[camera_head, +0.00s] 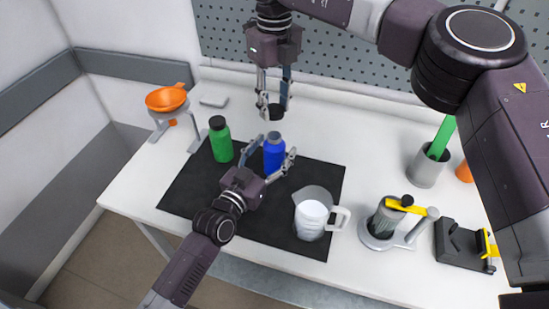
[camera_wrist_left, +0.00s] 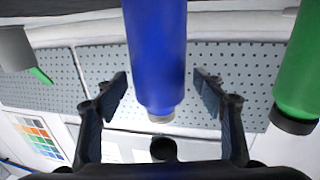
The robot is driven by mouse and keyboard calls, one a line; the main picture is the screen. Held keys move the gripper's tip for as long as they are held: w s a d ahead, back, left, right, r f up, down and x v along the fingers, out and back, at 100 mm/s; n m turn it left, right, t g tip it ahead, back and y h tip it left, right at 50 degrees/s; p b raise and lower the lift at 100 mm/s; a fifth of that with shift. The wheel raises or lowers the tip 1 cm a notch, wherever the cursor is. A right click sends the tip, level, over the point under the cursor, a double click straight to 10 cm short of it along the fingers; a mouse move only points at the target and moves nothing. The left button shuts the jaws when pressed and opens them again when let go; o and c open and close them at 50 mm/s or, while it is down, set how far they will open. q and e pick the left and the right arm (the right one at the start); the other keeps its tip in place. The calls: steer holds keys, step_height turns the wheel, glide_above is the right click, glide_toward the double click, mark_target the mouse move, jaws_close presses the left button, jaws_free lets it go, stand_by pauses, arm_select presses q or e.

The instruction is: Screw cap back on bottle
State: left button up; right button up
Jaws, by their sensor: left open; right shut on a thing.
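The blue bottle (camera_head: 274,155) stands upright on the dark mat, its top without a cap. My left gripper (camera_head: 272,150) is open, with one finger on each side of the blue bottle. In the left wrist view the blue bottle (camera_wrist_left: 156,55) appears upside down between the spread fingers (camera_wrist_left: 163,88), with visible gaps. My right gripper (camera_head: 274,102) is shut on a black cap (camera_head: 276,112) and holds it above the blue bottle, apart from its mouth.
A green bottle (camera_head: 220,142) with a black cap stands to the left. A measuring jug (camera_head: 312,215) is at the right on the mat (camera_head: 184,195). Farther right are a metal stand (camera_head: 384,224), a grey cup (camera_head: 425,170) and a black rack (camera_head: 462,245). An orange bowl (camera_head: 166,98) sits back left.

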mark_target(274, 120)
arm_select(q)
steer(key=shift+w+d, duration=0.15)
steer(key=shift+w, duration=0.05)
steer(key=shift+c, duration=0.4)
arm_select(e)
steer(key=shift+s, duration=0.1)
arm_select(q)
jaws_close()
arm_select(e)
steer(key=shift+f, duration=2.45)
steer(key=shift+f, duration=0.9)
steer(key=shift+f, duration=0.55)
